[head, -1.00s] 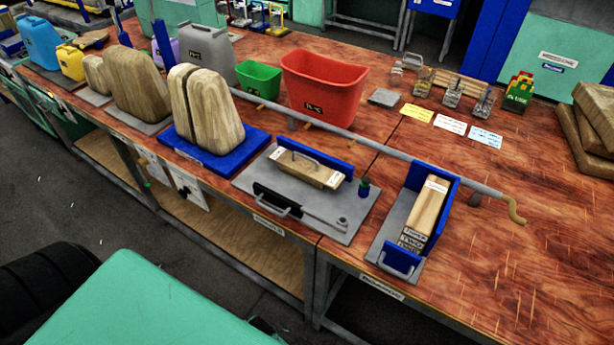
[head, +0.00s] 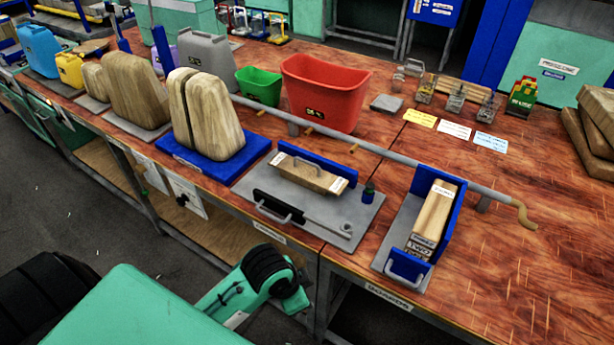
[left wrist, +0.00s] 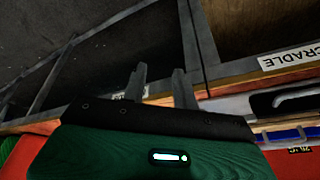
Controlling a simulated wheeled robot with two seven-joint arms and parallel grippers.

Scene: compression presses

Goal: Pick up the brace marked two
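The brace marked two (head: 434,218) is a light wooden block with "TWO" printed on its near end. It lies in a grey and blue holder (head: 400,235) at the right of the bench in the head view. My left gripper (left wrist: 160,82) shows in the left wrist view with its two fingers apart and nothing between them. It is near the bench's front edge, and the brace cannot be made out in that view. In the head view a teal arm link of mine (head: 250,290) is below the bench front; no gripper shows there. My right gripper is not in view.
A grey plate (head: 245,190) left of the holder bears another wooden block (head: 312,176) with a handle. A long grey rail (head: 365,145) runs behind both. A red bin (head: 325,90) and a green bin (head: 258,85) stand farther back. A "CRADLE" label (left wrist: 290,56) shows in the left wrist view.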

